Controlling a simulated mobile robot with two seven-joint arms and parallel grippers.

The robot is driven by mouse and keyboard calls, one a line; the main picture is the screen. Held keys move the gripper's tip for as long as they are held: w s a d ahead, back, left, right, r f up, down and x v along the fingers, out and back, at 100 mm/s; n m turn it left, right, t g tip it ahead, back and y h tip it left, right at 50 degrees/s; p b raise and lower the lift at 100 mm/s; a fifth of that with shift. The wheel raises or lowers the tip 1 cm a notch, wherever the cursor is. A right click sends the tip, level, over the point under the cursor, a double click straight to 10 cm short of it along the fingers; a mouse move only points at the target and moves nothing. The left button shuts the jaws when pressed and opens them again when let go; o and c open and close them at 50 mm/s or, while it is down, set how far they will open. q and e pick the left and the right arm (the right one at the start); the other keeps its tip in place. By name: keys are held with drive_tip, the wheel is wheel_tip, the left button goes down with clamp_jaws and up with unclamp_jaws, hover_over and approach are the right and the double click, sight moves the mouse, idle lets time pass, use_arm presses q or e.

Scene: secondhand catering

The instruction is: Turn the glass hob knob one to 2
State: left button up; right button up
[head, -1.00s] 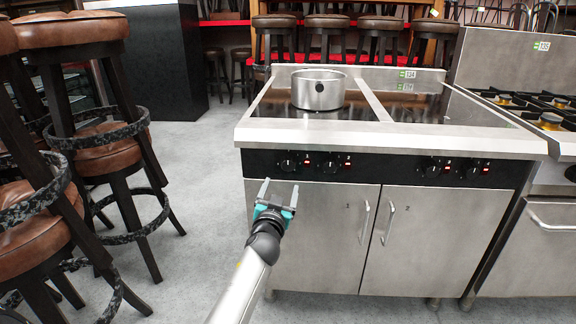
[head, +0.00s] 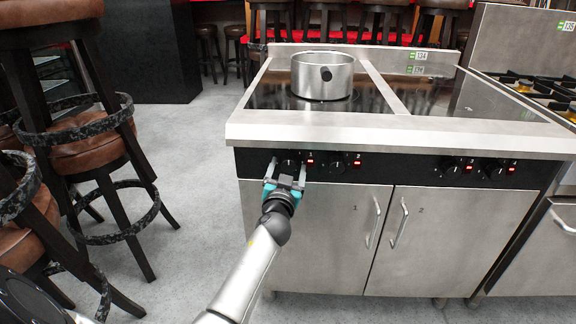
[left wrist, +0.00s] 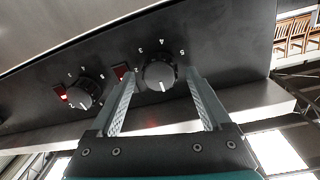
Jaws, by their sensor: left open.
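Hob knob one (head: 289,163) is the leftmost black knob on the dark front panel of the glass hob (head: 300,97). My left gripper (head: 286,169) is open in front of it, one finger to each side. In the left wrist view, which looks upside down, this knob (left wrist: 159,75) sits between the fingertips (left wrist: 162,78). Its white pointer points to the picture's bottom; numbers such as 3, 4 and 5 ring it. I cannot tell whether the fingers touch it. A second knob (left wrist: 84,94) is to its left there. My right gripper is not in view.
A steel pot (head: 322,77) stands on the hob's left glass. More knobs (head: 453,168) are further right on the panel. Cabinet doors (head: 315,235) are below. Bar stools (head: 85,140) stand at the left, with clear floor (head: 190,200) between them and the hob.

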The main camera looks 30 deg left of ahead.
use_arm(q)
clamp_jaws()
idle(0.7)
